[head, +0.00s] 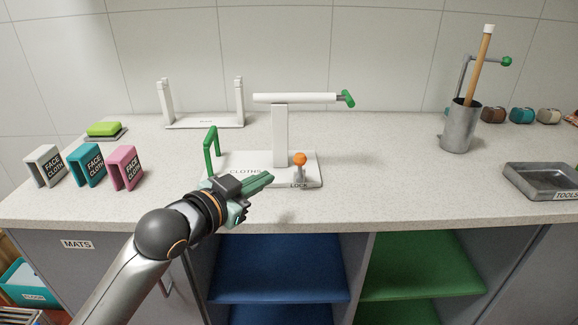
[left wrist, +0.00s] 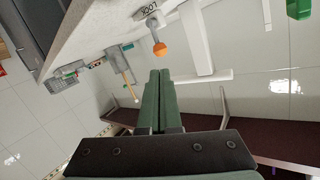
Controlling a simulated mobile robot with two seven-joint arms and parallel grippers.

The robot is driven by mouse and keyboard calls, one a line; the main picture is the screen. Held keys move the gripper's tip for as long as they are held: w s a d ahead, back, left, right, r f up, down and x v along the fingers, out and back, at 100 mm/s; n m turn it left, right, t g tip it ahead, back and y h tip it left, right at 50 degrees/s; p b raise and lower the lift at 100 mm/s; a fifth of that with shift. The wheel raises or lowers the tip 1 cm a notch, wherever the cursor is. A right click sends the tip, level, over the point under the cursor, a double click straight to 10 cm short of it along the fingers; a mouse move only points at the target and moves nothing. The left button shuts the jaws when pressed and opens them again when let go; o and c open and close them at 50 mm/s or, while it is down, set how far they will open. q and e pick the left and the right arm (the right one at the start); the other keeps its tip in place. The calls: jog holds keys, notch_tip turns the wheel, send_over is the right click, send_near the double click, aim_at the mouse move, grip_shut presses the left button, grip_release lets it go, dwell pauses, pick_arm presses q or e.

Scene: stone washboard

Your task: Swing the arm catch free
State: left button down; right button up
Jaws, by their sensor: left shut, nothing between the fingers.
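A white stand (head: 280,135) on a base marked CLOTHS stands on the counter, with a horizontal white arm (head: 295,98) on top. The arm has a green end piece (head: 347,98) at its right. An orange ball knob (head: 300,159) on a short stem stands on the base by the label LOCK. In the left wrist view the knob (left wrist: 159,49) appears just beyond the fingertips. My left gripper (head: 271,177) is shut and empty, in front of the base, to the left of the knob and apart from it. My right gripper is not in view.
A green hooked handle (head: 211,150) rises at the base's left. Face cloth holders (head: 86,165) and a green sponge (head: 103,128) lie left. A white two-post rack (head: 203,122) stands behind. A metal cup (head: 460,128) and TOOLS tray (head: 540,182) are right. Counter between is clear.

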aim_at(297, 161)
pick_arm(q)
jog(key=x, duration=0.8)
jog(key=shift+d, duration=0.15)
jog(key=shift+b+x, duration=0.3)
jog(key=shift+x, duration=0.55)
